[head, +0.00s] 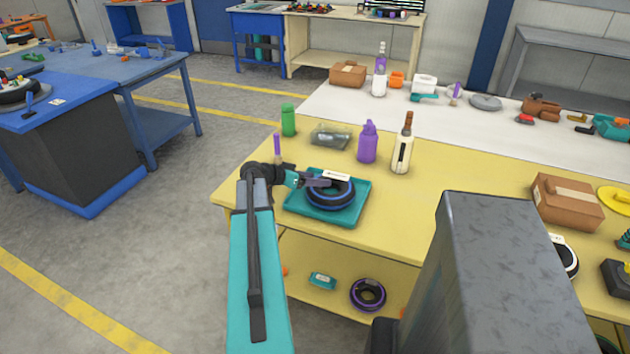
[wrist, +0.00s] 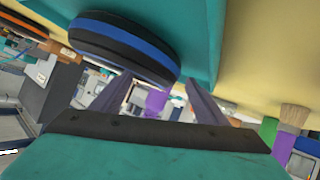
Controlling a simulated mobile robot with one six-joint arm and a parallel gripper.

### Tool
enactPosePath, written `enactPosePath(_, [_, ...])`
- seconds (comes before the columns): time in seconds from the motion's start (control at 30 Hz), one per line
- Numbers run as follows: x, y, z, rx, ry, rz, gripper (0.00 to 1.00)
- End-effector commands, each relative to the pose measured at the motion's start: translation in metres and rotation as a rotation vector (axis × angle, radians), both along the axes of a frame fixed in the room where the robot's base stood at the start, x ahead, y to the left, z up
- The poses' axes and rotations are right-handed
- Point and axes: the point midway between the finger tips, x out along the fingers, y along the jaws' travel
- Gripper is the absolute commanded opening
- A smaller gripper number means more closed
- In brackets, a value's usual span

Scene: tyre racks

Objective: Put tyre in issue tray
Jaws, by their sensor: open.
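A black tyre with a blue stripe (head: 331,197) lies flat in the teal tray (head: 356,216) near the table's left front corner. In the wrist view the tyre (wrist: 122,46) is at the upper left, against the teal tray surface (wrist: 207,30). My gripper (head: 322,182) is over the tray at the tyre's upper left side. In the wrist view its two purple fingers (wrist: 160,82) are spread apart with nothing between them. The tyre lies just beyond the left fingertip; I cannot tell whether they touch. Part of the tyre is hidden by the gripper in the head view.
Behind the tray stand a green bottle (head: 288,120), a purple bottle (head: 368,142) and a brown-and-white bottle (head: 402,148). A cardboard box (head: 567,203) is at the right. A purple-striped tyre (head: 368,294) lies on the shelf below. The yellow tabletop (head: 450,168) right of the tray is clear.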

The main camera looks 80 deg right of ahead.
Motion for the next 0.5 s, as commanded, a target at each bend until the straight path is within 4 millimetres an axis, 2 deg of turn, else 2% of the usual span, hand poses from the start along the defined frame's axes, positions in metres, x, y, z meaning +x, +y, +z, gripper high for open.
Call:
enactPosePath(0.27, [0.021,0.02,0.013,-0.002,0.0,0.002,0.68])
enactPosePath(0.5, [0.046,0.043,0.031,-0.002,-0.002,0.003,0.68])
